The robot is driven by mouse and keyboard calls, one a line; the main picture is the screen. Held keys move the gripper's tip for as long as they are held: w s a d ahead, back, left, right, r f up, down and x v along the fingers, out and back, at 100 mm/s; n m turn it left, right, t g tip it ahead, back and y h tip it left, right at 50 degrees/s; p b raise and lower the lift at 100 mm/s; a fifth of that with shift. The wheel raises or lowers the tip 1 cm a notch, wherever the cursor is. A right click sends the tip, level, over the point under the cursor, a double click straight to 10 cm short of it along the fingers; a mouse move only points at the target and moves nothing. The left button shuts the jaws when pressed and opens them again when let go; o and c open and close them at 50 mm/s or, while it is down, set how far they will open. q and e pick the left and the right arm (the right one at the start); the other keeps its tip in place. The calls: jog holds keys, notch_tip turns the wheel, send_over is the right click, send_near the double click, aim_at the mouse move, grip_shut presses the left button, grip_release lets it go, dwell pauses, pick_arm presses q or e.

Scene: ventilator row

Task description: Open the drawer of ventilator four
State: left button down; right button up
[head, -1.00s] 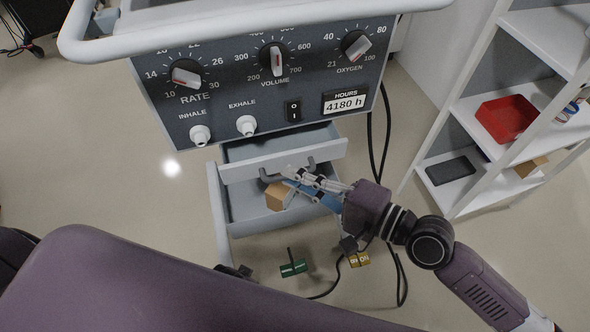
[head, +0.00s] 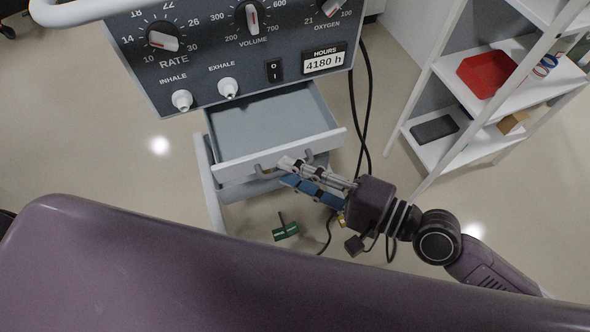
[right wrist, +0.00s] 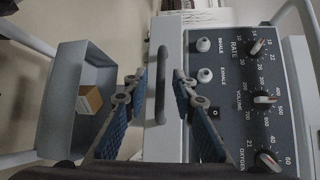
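The ventilator (head: 200,75) has a dark panel with dials and an hours display; no number four is readable. Its upper drawer (head: 327,144) is pulled out, and the visible inside looks empty. My right gripper (head: 286,171) is at the drawer's dark handle (head: 264,171). In the right wrist view, the fingers of my right gripper (right wrist: 159,74) are apart, one on each side of the handle (right wrist: 160,100), with visible gaps. I cannot tell whether they touch it. My left gripper is not in view.
A lower open tray (right wrist: 62,115) holds a small cardboard box (right wrist: 91,99). White shelves (head: 425,100) stand at the right, with a red bin (head: 487,72). Black cables (head: 362,110) hang beside the ventilator. A green object (head: 286,231) is below the drawer.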

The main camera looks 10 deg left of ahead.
dwell(0.4)
jog(key=shift+d, duration=0.1)
jog(key=v, duration=1.1)
jog(key=shift+s+d, duration=0.2)
jog(key=shift+d, duration=0.15)
dwell(0.3)
dwell(0.5)
